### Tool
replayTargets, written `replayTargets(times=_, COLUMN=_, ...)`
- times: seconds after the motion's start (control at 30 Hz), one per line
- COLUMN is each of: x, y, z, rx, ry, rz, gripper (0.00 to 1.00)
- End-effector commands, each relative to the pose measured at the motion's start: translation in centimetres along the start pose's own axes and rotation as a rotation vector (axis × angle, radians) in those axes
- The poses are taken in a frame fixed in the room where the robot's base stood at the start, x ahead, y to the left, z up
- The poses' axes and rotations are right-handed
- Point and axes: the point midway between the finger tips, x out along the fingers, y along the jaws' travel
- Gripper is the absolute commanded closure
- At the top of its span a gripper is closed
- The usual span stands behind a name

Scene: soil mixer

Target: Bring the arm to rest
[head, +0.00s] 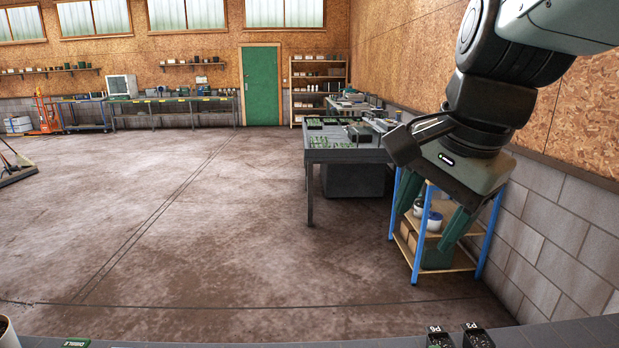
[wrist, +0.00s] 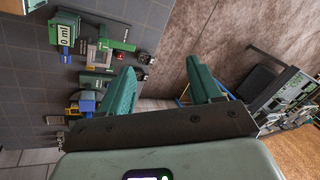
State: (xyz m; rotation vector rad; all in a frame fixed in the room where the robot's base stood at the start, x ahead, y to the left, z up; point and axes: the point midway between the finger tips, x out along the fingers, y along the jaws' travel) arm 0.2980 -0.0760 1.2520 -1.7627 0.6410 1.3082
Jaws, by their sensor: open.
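My arm (head: 490,95) hangs in from the upper right of the head view. My gripper (head: 432,210) points downward, with dark green fingers spread apart and nothing between them. It is in front of a blue-legged wooden shelf unit as seen from the head. In the wrist view my gripper (wrist: 160,70) shows two green fingers with a wide empty gap, partly over the grey worktop edge and the brown floor. It touches nothing that I can see.
A grey worktop (wrist: 30,110) carries green fixtures and a "0 ml" display (wrist: 63,33). Small black pots (head: 477,337) stand at the near edge. The blue-legged shelf unit (head: 462,262) holds containers. A grey table (head: 345,156) with green trays stands farther back. The middle floor is clear.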

Motion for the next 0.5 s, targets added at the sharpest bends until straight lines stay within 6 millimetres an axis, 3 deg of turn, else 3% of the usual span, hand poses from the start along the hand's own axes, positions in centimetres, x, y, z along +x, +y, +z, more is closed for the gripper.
replayTargets(times=0.03, x=-0.6, y=0.7, z=2.9, rx=-0.169, ry=0.019, rz=-0.019, gripper=0.36)
replayTargets(times=0.17, x=-0.8, y=2.9, z=7.8, rx=-0.557, ry=0.079, rz=-0.037, gripper=0.36)
replayTargets(times=0.3, x=-0.3, y=4.9, z=9.0, rx=-0.874, ry=0.143, rz=-0.028, gripper=0.36)
replayTargets(times=0.5, x=0.0, y=5.9, z=9.7, rx=-1.055, ry=0.179, rz=-0.017, gripper=0.36)
